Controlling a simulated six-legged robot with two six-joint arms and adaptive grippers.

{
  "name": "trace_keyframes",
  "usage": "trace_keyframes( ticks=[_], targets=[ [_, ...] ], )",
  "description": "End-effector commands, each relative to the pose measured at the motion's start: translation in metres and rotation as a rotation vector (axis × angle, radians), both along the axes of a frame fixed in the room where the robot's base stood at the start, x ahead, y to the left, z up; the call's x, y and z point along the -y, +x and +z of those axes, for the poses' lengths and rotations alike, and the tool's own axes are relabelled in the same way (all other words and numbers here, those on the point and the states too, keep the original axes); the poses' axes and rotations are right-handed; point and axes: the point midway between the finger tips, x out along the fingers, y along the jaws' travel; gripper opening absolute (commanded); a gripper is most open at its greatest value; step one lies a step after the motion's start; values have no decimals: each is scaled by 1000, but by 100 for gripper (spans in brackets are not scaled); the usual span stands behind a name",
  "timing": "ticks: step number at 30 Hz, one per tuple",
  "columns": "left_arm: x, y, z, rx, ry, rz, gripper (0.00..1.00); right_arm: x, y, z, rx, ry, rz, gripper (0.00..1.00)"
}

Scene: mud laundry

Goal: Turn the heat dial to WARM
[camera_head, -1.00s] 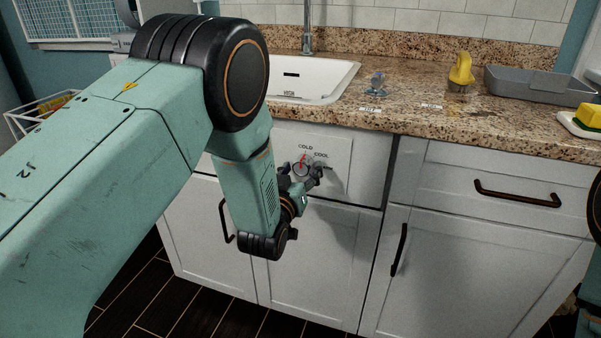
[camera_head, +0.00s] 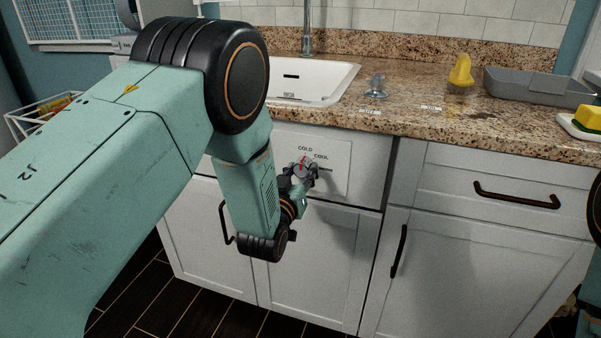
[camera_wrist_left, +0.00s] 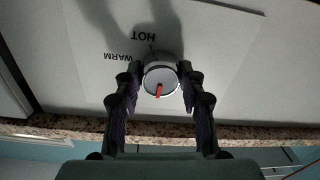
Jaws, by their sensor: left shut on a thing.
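The heat dial (camera_head: 302,168) is a round pale knob with a red pointer on a white panel (camera_head: 337,165) below the counter. It also shows in the left wrist view (camera_wrist_left: 161,84). In the head view the pointer points up toward COLD, with COOL to its right. The wrist view shows the HOT and WARM labels upside down; the pointer faces away from HOT. My left gripper (camera_head: 303,173) is at the panel. In the wrist view its two dark fingers (camera_wrist_left: 161,76) are shut on the dial from both sides. My right gripper is out of view.
The granite counter (camera_head: 420,125) overhangs the panel. It holds a sink (camera_head: 335,82), a yellow object (camera_head: 461,71), a grey tray (camera_head: 535,87) and a yellow-green sponge (camera_head: 588,117). Cabinet doors and dark handles (camera_head: 517,196) lie below and to the right.

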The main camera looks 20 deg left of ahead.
Motion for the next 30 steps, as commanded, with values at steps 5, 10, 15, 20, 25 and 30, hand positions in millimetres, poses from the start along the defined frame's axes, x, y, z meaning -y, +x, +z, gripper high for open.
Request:
trace_keyframes(
  ticks=[5,10,15,20,25,30],
  targets=[
    [0,0,1,4,90,1,8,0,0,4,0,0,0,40],
    [0,0,1,10,228,0,8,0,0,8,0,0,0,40],
    [-1,0,1,14,390,0,8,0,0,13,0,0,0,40],
    [-1,0,1,20,542,-1,8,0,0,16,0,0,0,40],
    [-1,0,0,25,704,-1,8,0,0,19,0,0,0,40],
    [-1,0,1,32,865,-1,8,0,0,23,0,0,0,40]
  ],
)
